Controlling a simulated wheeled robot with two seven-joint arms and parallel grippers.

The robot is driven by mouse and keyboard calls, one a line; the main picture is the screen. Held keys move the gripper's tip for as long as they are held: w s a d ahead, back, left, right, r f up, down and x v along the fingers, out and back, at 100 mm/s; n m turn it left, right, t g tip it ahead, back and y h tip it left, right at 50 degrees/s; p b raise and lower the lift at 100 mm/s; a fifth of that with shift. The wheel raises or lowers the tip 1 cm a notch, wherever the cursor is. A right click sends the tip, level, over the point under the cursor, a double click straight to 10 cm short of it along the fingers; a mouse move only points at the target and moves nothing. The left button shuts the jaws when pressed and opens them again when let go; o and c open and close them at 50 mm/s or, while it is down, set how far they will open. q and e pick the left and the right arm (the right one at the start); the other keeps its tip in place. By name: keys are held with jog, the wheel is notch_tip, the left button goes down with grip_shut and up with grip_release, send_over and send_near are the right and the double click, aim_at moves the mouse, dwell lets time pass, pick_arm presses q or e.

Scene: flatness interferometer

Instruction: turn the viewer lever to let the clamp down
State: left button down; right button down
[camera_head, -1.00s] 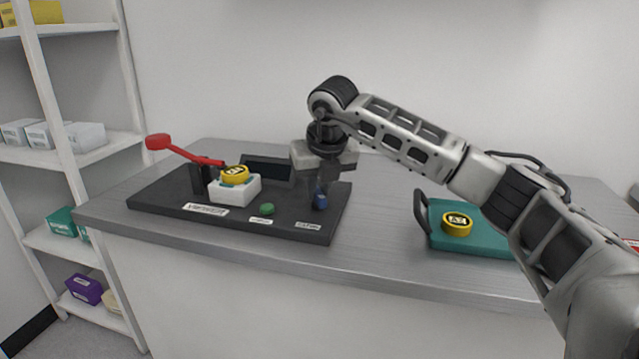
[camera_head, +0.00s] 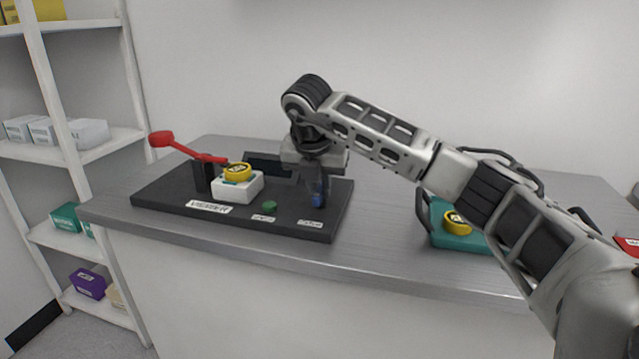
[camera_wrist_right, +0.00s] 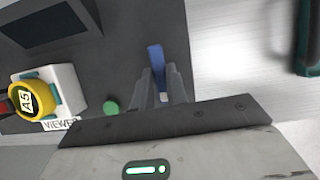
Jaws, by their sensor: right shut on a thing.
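The viewer is a dark board (camera_head: 170,196) on the bench, with a white block (camera_head: 250,187) holding a yellow disc (camera_head: 237,172). A red lever-like arm (camera_head: 182,149) slopes from a raised paddle at the left down to beside the disc; I cannot tell whether it touches it. A blue lever (camera_head: 318,193) stands at the board's right side. My right gripper (camera_head: 319,186) is shut on the blue lever from above. In the right wrist view, the blue lever (camera_wrist_right: 156,58) sticks out between the fingers (camera_wrist_right: 161,80). My left gripper is out of view.
A green button (camera_head: 268,207) sits left of the blue lever. A teal tray (camera_head: 447,238) with dark handles and another yellow disc (camera_head: 456,222) stands to the right, partly behind my arm. A white shelf (camera_head: 98,153) stands at the left. Bare bench lies between board and tray.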

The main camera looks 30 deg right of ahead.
dwell(0.3)
jog(key=c, duration=1.4)
grip_release()
jog(key=shift+r, duration=0.1)
jog(key=p+v, duration=0.2)
jog(key=v, duration=1.4)
jog(key=shift+a, duration=0.1)
